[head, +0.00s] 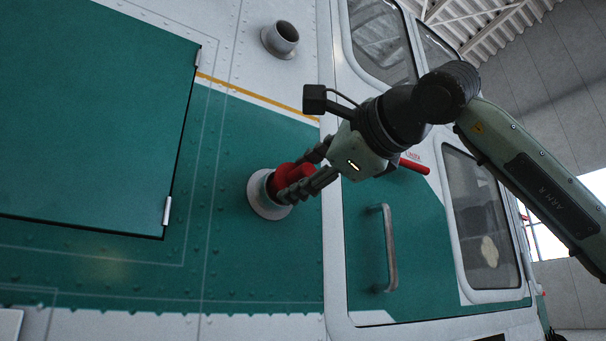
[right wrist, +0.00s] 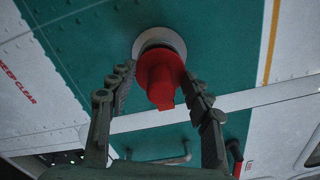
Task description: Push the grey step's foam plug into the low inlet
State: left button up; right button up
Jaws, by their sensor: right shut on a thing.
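The red foam plug (head: 283,180) is at the mouth of the low inlet (head: 264,201), a pale flanged ring on the helicopter's green side. My right gripper (head: 290,184) is shut on the plug, its dark fingers along the plug's sides. In the right wrist view the plug (right wrist: 161,78) lies between the fingers (right wrist: 160,92) and lines up with the round inlet (right wrist: 159,42). Its far end is hidden inside or against the ring, so I cannot tell how deep it sits. The grey step and my left gripper are not in view.
A second, empty inlet (head: 280,39) sits higher on the white panel. A green hatch (head: 95,110) is at the left. A door with a grey grab handle (head: 384,247) and a red handle (head: 414,166) is at the right, behind my right arm.

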jog(key=shift+p+x, duration=0.35)
jog(key=shift+x, duration=1)
dwell(0.4)
jog(key=o, duration=1.2)
jog(key=shift+d, duration=0.1)
jog(key=v, duration=1.2)
